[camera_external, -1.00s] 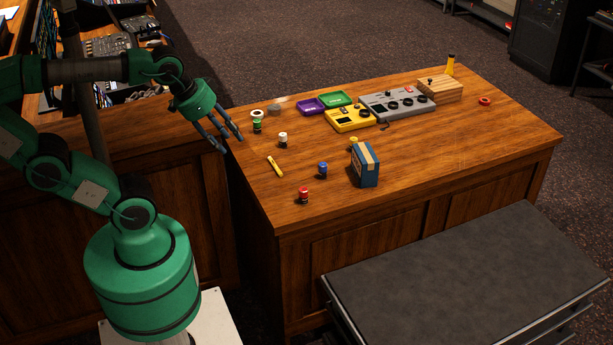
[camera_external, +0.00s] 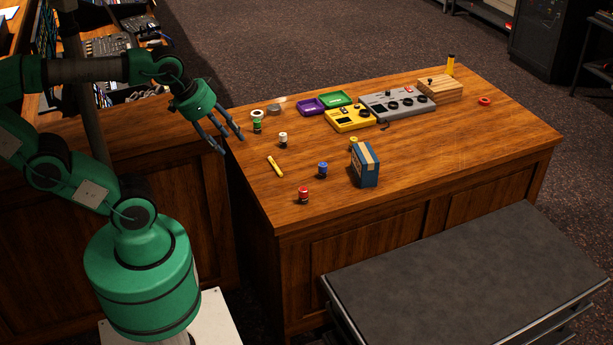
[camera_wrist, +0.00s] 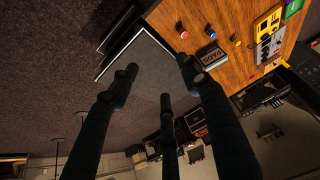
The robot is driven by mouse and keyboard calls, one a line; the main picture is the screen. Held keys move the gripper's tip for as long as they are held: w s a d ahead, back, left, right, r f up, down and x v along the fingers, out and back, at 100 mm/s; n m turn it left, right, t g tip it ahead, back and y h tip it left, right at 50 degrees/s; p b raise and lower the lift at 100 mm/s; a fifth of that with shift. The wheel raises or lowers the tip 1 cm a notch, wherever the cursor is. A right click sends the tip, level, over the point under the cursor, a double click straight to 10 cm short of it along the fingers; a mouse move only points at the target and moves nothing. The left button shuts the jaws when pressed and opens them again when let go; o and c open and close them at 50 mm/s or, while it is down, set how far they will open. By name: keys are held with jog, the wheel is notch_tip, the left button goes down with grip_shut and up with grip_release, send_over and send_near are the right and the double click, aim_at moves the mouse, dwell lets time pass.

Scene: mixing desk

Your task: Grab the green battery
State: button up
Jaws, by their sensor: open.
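The green battery (camera_external: 257,127) stands near the left end of the wooden desk in the external view. A round white piece shows at its top, and I cannot tell whether this is part of it. My gripper (camera_external: 231,144) hangs open and empty at the desk's left edge, left of the green battery and apart from it. In the wrist view my gripper's dark fingers (camera_wrist: 157,82) are spread with nothing between them. I cannot make out the green battery in the wrist view.
A white battery (camera_external: 283,139), blue battery (camera_external: 322,170), red battery (camera_external: 304,195) and yellow stick (camera_external: 275,166) are nearby. The desk's right front is clear.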

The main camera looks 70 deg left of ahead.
jog(key=shift+r, duration=0.1)
jog(key=w+a+r+g+p, duration=0.2)
jog(key=w+a+r, duration=0.1)
jog(key=w+a, duration=0.8)
jog(key=w+a+f+g+y+p, duration=0.1)
jog(key=w+a+f+p, duration=0.15)
jog(key=w+a, duration=1.05)
jog(key=g+h+p, duration=0.1)
jog(key=g+p, duration=0.1)
jog(key=g, duration=0.1)
send_over(260, 123)
notch_tip(260, 123, down, 21)
jog(key=shift+a, duration=0.15)
jog(key=shift+f+b, duration=0.85)
jog(key=shift+f, duration=3.5)
